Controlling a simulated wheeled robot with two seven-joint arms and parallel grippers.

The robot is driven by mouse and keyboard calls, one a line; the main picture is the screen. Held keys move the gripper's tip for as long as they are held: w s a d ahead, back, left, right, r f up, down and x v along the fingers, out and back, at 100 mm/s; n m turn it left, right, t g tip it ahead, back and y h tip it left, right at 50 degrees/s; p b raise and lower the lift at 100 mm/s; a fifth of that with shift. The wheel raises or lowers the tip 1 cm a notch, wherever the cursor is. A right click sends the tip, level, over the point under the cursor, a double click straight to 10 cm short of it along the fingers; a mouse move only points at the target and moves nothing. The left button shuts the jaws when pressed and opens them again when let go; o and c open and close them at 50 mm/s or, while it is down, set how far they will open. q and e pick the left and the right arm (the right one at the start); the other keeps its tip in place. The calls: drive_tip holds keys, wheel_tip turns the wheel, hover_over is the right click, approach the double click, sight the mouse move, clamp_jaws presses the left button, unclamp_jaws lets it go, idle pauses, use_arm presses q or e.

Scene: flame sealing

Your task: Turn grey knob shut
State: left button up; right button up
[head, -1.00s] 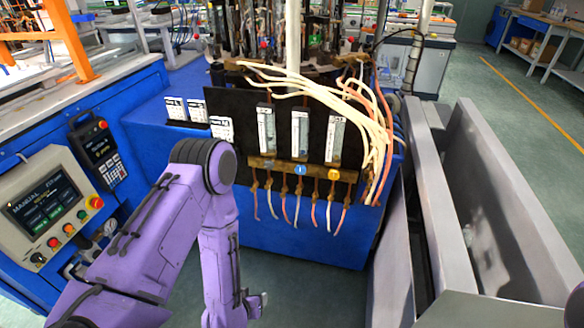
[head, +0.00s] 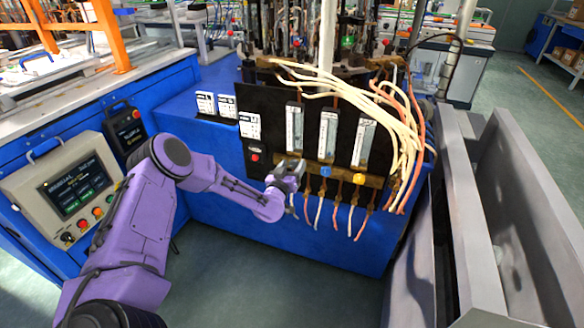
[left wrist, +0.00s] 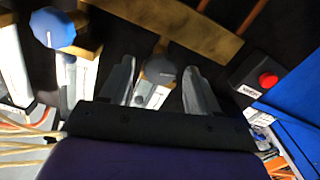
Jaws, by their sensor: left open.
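The grey knob (left wrist: 160,71) is a round grey cap on a brass stem, in the left wrist view. It sits between the two spread fingers of my left gripper (left wrist: 159,64), with a dark gap on each side. In the head view my left gripper (head: 290,172) is at the left end of the brass manifold (head: 343,178), below the leftmost flow tube (head: 294,128), and hides the grey knob. A blue knob (head: 325,171) is just right of it and also shows in the left wrist view (left wrist: 52,27). My right gripper is out of view.
A red button (head: 254,157) on a black panel is left of the gripper. Pale hoses (head: 400,110) hang at the panel's right. A grey metal trough (head: 475,220) stands at the right. A control box (head: 65,190) is at the left.

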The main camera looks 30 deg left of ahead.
use_arm(q)
drive_tip(key=shift+w, duration=0.2)
drive_tip(key=c, duration=1)
